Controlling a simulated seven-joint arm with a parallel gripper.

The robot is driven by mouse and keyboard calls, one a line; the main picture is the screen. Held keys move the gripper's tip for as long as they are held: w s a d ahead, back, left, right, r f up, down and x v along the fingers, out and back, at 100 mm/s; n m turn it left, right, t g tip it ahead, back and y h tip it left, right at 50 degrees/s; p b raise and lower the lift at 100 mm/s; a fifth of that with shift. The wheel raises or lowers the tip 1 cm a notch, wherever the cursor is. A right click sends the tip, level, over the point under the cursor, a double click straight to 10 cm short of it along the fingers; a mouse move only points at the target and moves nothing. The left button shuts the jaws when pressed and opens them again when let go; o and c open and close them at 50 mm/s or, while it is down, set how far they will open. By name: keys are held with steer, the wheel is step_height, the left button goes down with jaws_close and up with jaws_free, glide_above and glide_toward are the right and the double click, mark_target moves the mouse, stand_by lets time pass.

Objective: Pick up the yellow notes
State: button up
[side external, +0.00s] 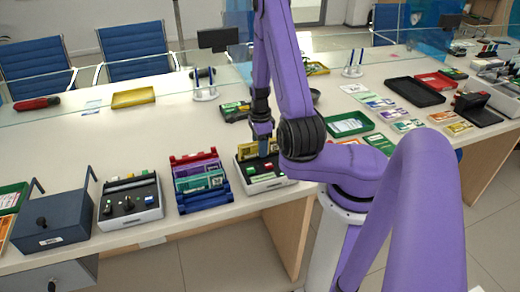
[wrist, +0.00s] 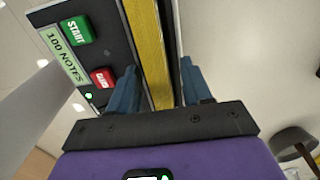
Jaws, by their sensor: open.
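The yellow notes (wrist: 147,42) show in the wrist view as a long yellow strip standing on edge in a note-counting machine. They also show in the side view (side external: 246,148) at the top of that machine. My gripper (wrist: 157,70) has its two blue fingers apart, one on each side of the yellow strip. In the side view my gripper (side external: 265,147) points down at the machine and partly covers the notes. Whether either finger touches the notes is unclear.
The counting machine (side external: 266,186) has a green START button (wrist: 76,30) and a red button (wrist: 102,77). To its left stands a rack (side external: 201,181) of coloured note bundles, then another machine (side external: 130,201). A glass screen runs behind. Several trays lie to the right.

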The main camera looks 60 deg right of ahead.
steer(key=shift+f, duration=0.15)
jaws_close()
